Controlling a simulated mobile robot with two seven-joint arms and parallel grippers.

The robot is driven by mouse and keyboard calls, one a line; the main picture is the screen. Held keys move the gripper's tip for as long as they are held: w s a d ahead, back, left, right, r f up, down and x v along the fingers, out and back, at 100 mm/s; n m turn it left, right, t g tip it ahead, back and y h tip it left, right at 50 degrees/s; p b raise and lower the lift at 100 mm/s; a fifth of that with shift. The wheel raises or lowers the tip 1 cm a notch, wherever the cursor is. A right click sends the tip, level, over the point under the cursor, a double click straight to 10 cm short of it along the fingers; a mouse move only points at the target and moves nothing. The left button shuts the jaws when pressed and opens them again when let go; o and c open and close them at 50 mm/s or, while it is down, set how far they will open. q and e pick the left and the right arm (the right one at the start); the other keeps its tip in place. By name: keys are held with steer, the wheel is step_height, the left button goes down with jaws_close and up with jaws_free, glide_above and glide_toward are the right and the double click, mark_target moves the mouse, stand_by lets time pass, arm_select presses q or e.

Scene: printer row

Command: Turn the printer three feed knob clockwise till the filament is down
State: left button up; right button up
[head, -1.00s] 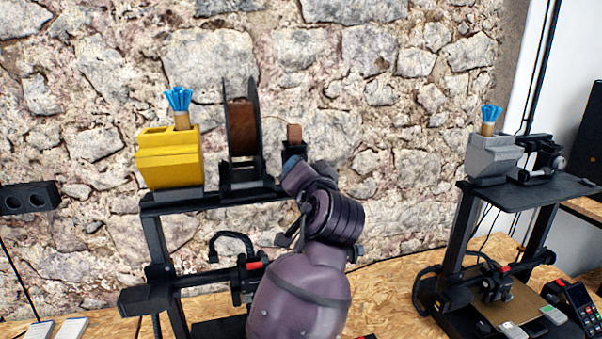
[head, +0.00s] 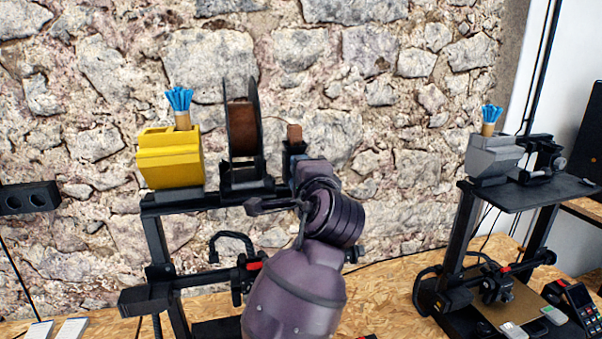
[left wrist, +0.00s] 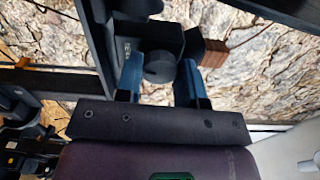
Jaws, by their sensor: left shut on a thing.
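The printer's feeder (head: 294,149) is a small dark block on the top bar of the middle printer, right of the spool. A short brown piece, apparently the filament (head: 294,132), stands up out of it, and it also shows in the left wrist view (left wrist: 214,53). My left gripper (head: 303,166) is at the feeder and hides the knob in the head view. In the left wrist view the dark round feed knob (left wrist: 158,66) sits between the blue fingers of my left gripper (left wrist: 160,82), which is shut on it. My right gripper is not in view.
A brown filament spool (head: 242,128) stands on the top bar (head: 222,199), left of the feeder. A yellow block (head: 168,160) with a blue-topped piece is further left. Another printer (head: 466,235) stands at the right. A stone wall is behind.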

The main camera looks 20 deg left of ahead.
arm_select(q)
steer(key=shift+m, duration=0.7)
steer(key=o, duration=0.9)
